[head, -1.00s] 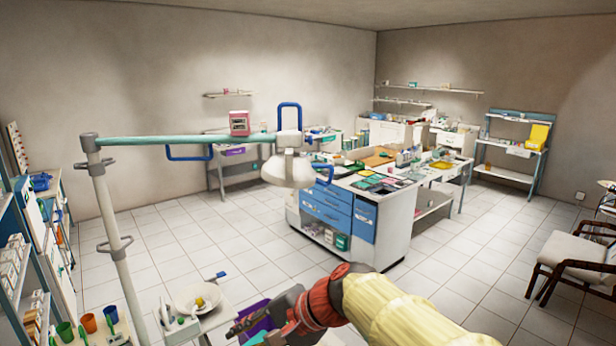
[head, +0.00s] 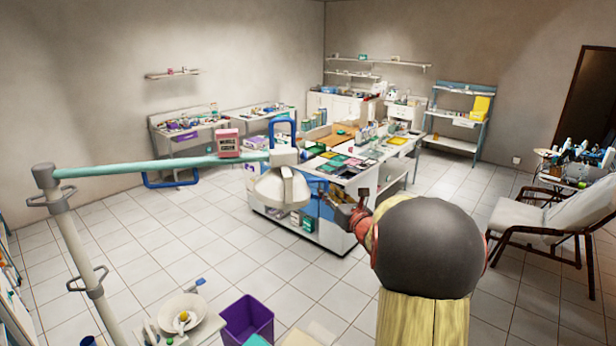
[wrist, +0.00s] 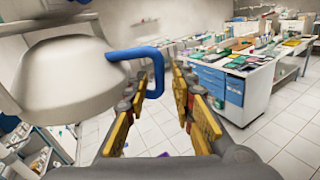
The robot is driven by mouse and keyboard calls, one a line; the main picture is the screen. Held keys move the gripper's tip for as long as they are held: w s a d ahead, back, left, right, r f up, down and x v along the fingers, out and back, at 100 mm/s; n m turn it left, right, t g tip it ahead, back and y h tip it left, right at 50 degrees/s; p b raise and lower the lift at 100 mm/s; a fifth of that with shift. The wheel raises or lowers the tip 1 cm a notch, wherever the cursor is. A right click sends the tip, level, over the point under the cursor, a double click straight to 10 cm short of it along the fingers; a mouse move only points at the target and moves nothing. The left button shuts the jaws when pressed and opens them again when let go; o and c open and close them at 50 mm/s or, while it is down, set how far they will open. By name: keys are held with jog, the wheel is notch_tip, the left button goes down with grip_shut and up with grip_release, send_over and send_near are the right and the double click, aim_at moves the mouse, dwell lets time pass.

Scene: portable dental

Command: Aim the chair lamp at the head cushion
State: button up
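The chair lamp (head: 280,187) is a white dome hanging from the end of a pale green arm (head: 150,167), with blue loop handles. In the wrist view the lamp head (wrist: 65,75) fills the left side. Its blue handle (wrist: 154,72) reaches across to the front of my gripper (wrist: 162,78). The fingers are apart, with the handle at or between their tips; I cannot tell whether they touch it. In the head view my gripper (head: 347,200) is just right of the lamp. A padded chair (head: 545,216) stands at the right; I cannot make out a separate head cushion.
A blue-drawered island (head: 335,240) crowded with items stands behind the lamp and gripper. A white basin (head: 183,313) and purple bin (head: 247,322) are at the lower left. A side table (head: 570,180) stands behind the chair. Tiled floor is open between island and chair.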

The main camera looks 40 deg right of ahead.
jog(key=shift+w+d, duration=0.15)
jog(key=shift+w, duration=0.35)
jog(key=x, duration=0.2)
jog(key=p+x, duration=0.1)
jog(key=x, duration=0.1)
jog(key=shift+w+d+r, duration=0.2)
jog(key=shift+w+r, duration=0.05)
jog(key=shift+w, duration=0.15)
jog(key=shift+w+d+p, duration=0.2)
jog(key=shift+w+p, duration=0.2)
jog(key=shift+w, duration=0.2)
jog(key=shift+s+r, duration=0.1)
jog(key=shift+c, duration=0.7)
jog(key=c, duration=0.5)
